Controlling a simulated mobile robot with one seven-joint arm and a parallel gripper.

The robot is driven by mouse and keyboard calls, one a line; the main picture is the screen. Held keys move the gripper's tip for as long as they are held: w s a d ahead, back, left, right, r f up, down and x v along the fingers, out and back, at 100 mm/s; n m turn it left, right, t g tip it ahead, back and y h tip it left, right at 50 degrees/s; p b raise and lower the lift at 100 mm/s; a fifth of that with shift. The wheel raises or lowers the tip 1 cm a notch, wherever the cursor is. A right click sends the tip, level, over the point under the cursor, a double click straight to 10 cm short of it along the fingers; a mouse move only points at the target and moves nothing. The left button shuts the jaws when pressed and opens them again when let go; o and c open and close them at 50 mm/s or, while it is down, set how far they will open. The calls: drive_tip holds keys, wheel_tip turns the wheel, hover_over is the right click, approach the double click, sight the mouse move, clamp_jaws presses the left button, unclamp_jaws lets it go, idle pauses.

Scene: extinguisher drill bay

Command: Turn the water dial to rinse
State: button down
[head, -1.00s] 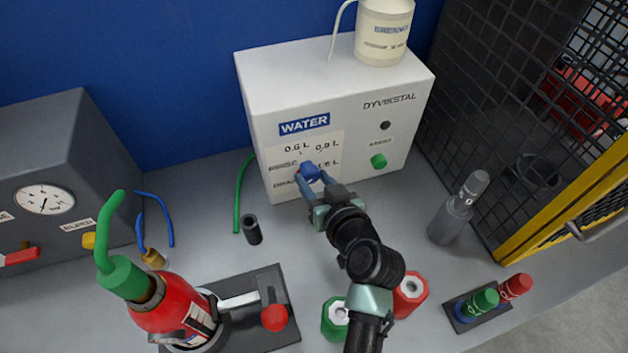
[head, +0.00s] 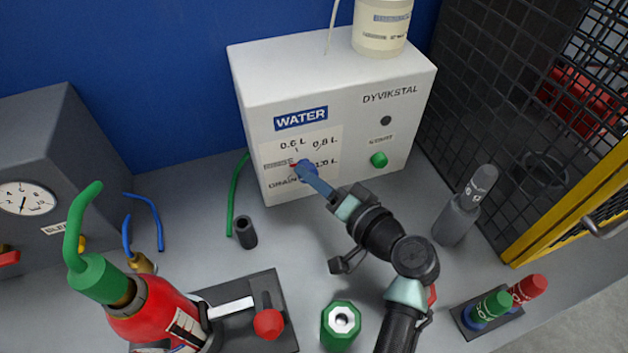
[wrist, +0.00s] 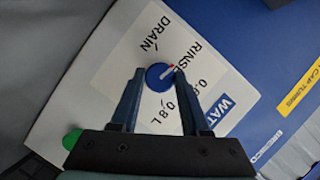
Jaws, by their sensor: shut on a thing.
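The blue water dial (head: 309,169) is on the front of the white WATER box (head: 400,130). Its label panel reads DRAIN, RINSE, 0.6 L, 0.8 L and more. My gripper (head: 312,177) reaches the dial from the lower right and is shut on it. In the wrist view, the fingers of my gripper (wrist: 160,80) lie on either side of the dial (wrist: 158,84). The red-tipped pointer points toward the RINSE label (wrist: 181,55). In the head view, the red tip shows at the dial's left, beside RINSE. The fingers partly hide the dial.
A green button (head: 378,160) sits right of the dial. A white container (head: 381,30) stands on the box. A red extinguisher (head: 150,312) is at front left, a grey bottle (head: 457,220) at right beside black mesh. A green hex part (head: 341,322) is in front.

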drive_tip(key=shift+f+m, duration=0.1)
drive_tip(key=shift+m, duration=0.2)
idle(0.4)
drive_tip(key=shift+c, duration=1.9)
unclamp_jaws()
drive_tip(key=b+v, duration=0.1)
drive_tip(key=v, duration=1.2)
